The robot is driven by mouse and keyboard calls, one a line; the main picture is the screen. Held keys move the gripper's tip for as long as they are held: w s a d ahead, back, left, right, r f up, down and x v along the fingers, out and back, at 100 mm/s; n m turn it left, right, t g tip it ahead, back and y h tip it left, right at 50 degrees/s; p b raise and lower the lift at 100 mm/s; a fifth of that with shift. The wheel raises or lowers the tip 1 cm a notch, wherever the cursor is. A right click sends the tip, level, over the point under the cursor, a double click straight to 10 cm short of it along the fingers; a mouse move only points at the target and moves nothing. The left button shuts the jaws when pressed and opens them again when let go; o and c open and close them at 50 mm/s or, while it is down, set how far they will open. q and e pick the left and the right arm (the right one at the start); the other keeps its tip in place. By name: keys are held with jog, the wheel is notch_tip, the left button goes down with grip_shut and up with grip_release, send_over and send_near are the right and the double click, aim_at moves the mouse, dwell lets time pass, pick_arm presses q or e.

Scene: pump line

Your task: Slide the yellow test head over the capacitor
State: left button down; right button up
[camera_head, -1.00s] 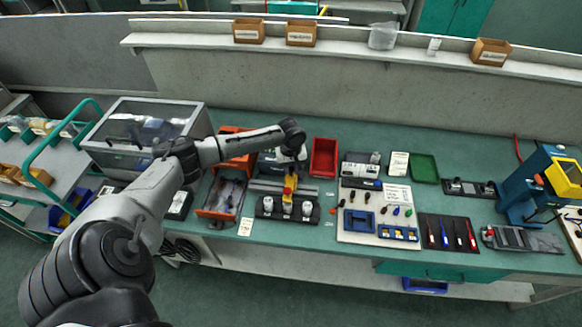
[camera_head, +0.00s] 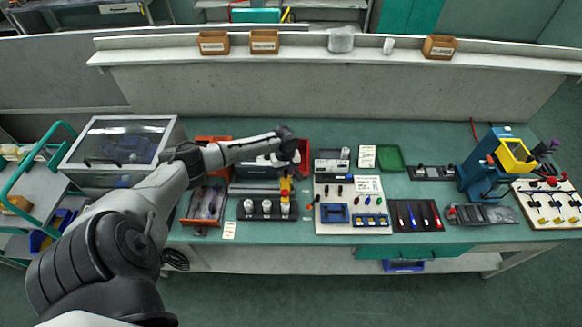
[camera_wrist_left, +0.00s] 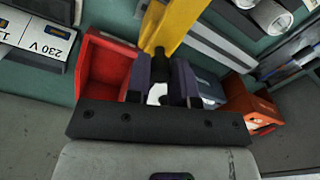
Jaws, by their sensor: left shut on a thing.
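The yellow test head (camera_head: 285,187) is an upright block at the right end of a black base (camera_head: 258,217). White capacitors stand on that base: a left one (camera_head: 249,207), a middle one (camera_head: 266,207) and a right one (camera_head: 285,208). The test head is in line with the right one; I cannot tell whether they touch. My left gripper (camera_head: 288,172) is shut on the test head's black grip. In the left wrist view the yellow bar (camera_wrist_left: 178,24) runs up from between the dark fingers (camera_wrist_left: 161,80). My right gripper is not in view.
A red bin (camera_head: 305,150) stands close behind my left gripper. An orange drawer (camera_head: 203,207) is to the left. A white board with blue holders (camera_head: 352,215) lies to the right. A blue and yellow press (camera_head: 484,178) stands further right.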

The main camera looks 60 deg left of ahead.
pick_arm(q)
jog(key=shift+w, duration=0.1)
jog(key=c, duration=1)
grip_release()
jog(key=shift+w+d, duration=0.1)
jog(key=shift+w, duration=0.05)
jog(key=shift+r, duration=0.1)
jog(key=shift+r+p, duration=0.3)
jog(key=shift+r, duration=6.55)
